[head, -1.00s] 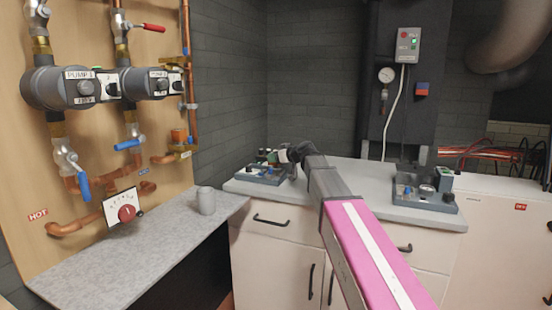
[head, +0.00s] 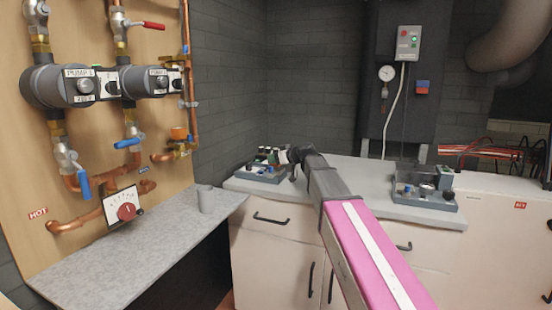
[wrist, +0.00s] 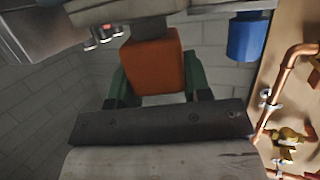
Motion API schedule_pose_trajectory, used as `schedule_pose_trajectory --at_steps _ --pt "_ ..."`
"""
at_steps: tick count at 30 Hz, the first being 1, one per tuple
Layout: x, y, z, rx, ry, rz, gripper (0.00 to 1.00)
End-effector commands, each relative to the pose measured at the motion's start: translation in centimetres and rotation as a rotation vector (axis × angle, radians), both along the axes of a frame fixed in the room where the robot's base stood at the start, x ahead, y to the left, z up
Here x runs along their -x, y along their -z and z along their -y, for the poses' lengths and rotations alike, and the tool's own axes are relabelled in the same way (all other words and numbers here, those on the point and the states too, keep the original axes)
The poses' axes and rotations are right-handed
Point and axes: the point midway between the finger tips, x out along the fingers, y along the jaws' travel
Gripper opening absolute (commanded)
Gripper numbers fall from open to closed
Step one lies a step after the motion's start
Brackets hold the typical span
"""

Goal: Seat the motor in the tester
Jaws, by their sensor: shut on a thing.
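My gripper (wrist: 155,88) is shut on an orange block (wrist: 155,60), with a green finger on either side of it in the wrist view. A grey stem joins the block to a pale and grey body at the top of that view. In the head view my gripper (head: 288,156) is at the back right of a small grey bench unit (head: 262,177) with blue and dark parts, at the counter's left end. A second such unit (head: 425,199) is at the right end. I cannot tell which unit is the tester, or whether the orange block is part of the motor.
The counter top (head: 365,183) between the units is bare behind my arm. A blue part (wrist: 250,37) is right of the orange block in the wrist view.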

Motion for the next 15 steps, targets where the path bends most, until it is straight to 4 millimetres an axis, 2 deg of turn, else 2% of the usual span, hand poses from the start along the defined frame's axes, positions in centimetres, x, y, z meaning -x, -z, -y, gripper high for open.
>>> schedule_pose_trajectory --at_steps 6,7,9,15 --pt "0.0 0.28 0.0 -0.001 0.0 0.0 0.16" --pt "0.0 0.25 0.0 -0.001 0.0 0.0 0.54" --pt "-0.01 0.24 -0.01 -0.001 0.0 0.0 0.74" --pt "0.0 0.24 0.0 0.0 0.0 0.0 0.74"
